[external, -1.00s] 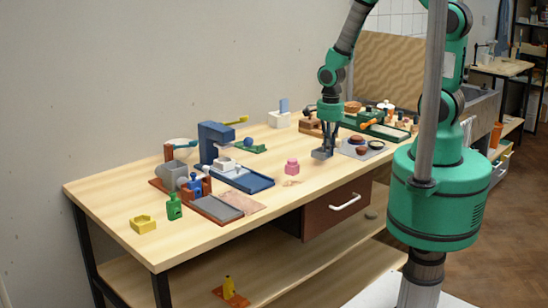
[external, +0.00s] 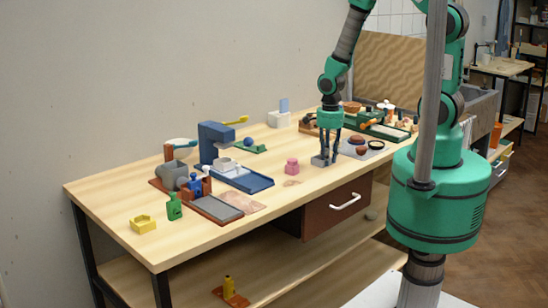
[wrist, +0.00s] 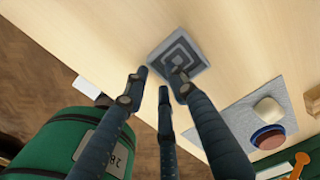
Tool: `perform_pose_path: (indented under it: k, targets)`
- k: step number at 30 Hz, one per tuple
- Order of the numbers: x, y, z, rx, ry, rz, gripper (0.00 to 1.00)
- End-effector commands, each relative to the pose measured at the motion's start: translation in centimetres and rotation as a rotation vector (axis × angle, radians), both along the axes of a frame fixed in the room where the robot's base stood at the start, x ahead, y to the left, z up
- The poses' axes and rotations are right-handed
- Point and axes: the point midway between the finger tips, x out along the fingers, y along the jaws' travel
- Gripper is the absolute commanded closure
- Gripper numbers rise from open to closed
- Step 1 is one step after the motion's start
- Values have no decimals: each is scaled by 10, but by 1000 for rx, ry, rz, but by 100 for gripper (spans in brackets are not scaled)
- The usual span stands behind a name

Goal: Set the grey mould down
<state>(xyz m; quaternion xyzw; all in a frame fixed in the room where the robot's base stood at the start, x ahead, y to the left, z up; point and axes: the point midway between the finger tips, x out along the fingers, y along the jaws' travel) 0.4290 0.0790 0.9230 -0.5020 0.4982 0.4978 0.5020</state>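The grey mould (external: 317,161) is a small square block near the front edge of the wooden workbench (external: 265,215), above the drawer. In the wrist view the mould (wrist: 184,47) shows nested dark square outlines on its upper face and appears to lie flat on the wood. My gripper (external: 328,160) is right at the mould, pointing down. In the wrist view my gripper (wrist: 159,78) has its fingers spread with a gap between them. One fingertip overlaps the mould's near edge; whether it touches is hard to tell.
A grey mat (external: 376,146) with small bowls is close on the right. A blue press-like stand (external: 214,140) and a blue tray (external: 255,184) are further left. Bare wood lies left of the pink bottle.

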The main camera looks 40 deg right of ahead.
Motion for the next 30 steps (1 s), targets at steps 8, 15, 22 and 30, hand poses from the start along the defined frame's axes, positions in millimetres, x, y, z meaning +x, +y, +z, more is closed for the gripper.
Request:
perform_pose_path:
  k: [8,15,22,30]
  targets:
    - [0,0,2,0,0,0,74]
    - [1,0,20,0,-2,0,74]
    - [0,0,56,1,-3,0,74]
    - [0,0,99,0,-2,0,74]
